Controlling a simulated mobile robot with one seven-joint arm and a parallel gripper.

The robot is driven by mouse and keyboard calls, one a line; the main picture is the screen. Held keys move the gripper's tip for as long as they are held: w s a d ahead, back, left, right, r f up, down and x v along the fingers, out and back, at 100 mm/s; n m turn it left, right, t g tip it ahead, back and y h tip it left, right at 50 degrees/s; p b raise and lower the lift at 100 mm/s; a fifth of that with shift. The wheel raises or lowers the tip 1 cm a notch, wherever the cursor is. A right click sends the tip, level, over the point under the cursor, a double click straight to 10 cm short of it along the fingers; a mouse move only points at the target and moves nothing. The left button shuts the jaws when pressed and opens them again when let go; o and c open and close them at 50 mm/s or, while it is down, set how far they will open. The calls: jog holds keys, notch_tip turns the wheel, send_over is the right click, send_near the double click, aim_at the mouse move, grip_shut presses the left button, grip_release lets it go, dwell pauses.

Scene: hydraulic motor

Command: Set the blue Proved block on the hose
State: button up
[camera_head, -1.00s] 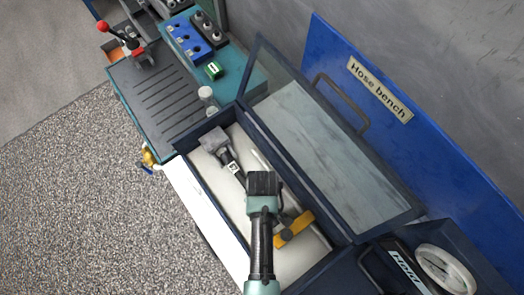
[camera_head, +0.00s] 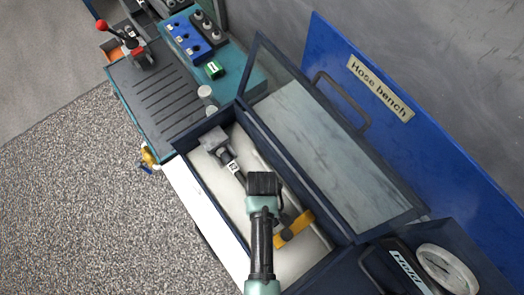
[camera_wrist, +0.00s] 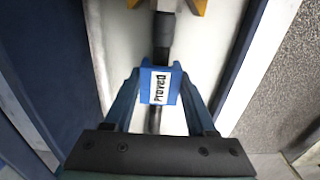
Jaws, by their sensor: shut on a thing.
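The blue Proved block (camera_wrist: 160,87) is between my gripper's fingers (camera_wrist: 157,78) in the wrist view, its white label facing the camera. My gripper is shut on it. The black hose (camera_wrist: 163,36) runs lengthwise in line with the block and shows again below it (camera_wrist: 154,121). The block covers the hose's middle; I cannot tell whether they touch. In the head view my gripper hangs over the open trough and my wrist hides the block. A short stretch of hose (camera_head: 241,178) shows there beside my wrist.
The trough (camera_head: 246,247) has dark raised walls and a pale floor. A grey fitting (camera_head: 214,142) and a yellow clamp (camera_head: 296,227) stand inside it. The glazed lid (camera_head: 325,135) is raised behind.

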jog(key=shift+f+b, duration=0.8)
jog(key=shift+f, duration=0.4)
jog(key=o, duration=1.4)
notch_tip(320, 180, up, 13)
dwell(0.4)
